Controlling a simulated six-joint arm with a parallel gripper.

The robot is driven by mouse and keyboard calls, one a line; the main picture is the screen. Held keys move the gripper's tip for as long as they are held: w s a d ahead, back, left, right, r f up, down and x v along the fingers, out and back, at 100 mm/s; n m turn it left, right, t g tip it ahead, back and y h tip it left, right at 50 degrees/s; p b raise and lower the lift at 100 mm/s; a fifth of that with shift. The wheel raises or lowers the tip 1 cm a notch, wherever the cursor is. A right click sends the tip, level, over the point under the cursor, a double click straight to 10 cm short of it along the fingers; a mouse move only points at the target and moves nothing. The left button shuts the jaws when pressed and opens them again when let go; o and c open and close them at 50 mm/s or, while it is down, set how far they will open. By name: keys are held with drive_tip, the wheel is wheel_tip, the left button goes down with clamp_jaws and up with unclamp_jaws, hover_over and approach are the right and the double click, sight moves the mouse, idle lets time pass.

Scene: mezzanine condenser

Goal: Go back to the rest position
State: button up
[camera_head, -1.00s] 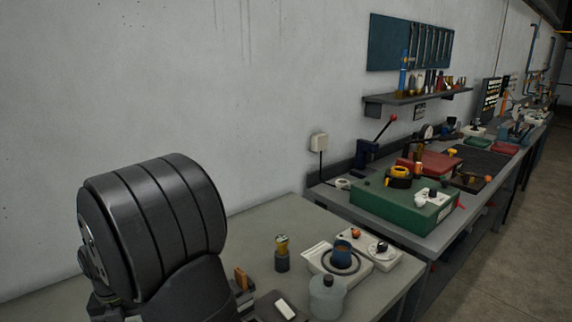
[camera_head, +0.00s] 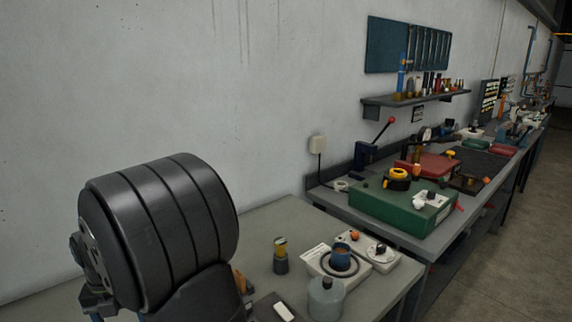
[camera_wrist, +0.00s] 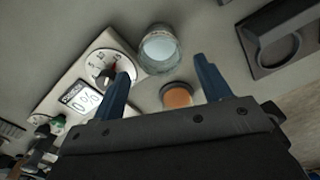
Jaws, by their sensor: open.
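My gripper (camera_wrist: 165,88) is open in the wrist view, its two blue fingers apart with nothing held between them. Beyond the fingertips lie a round glass-topped jar (camera_wrist: 159,48) and an orange-brown round piece (camera_wrist: 177,95) on the grey bench. In the head view my dark arm fills the lower left and the gripper's fingers are not clearly visible there.
In the head view the near bench (camera_head: 262,228) carries a small dark cylinder with a yellowish top (camera_head: 281,258), a white device with a blue cup (camera_head: 341,252), and a grey-green bottle (camera_head: 326,298). A green case (camera_head: 385,205) sits on the farther bench. The wall stands behind.

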wheel_tip(320, 180, up, 6)
drive_tip(key=f, duration=0.1)
wheel_tip(320, 180, down, 12)
drive_tip(key=shift+r, duration=0.15)
wheel_tip(320, 180, up, 4)
drive_tip(key=shift+r, duration=0.15)
drive_tip(key=w+d+r, duration=0.4)
drive_tip(key=d+r, duration=0.3)
drive_tip(key=d, duration=0.4)
drive_tip(key=s+a+n, duration=0.3)
drive_tip(key=s+a, duration=0.3)
drive_tip(key=s, duration=0.4)
drive_tip(key=s+a+n, duration=0.4)
drive_tip(key=s+a, duration=0.2)
drive_tip(key=s, duration=0.4)
drive_tip(key=s+a+n, duration=0.4)
drive_tip(key=s+a, duration=0.2)
drive_tip(key=s, duration=0.4)
drive_tip(key=shift+s+f, duration=0.15)
drive_tip(key=shift+f, duration=0.05)
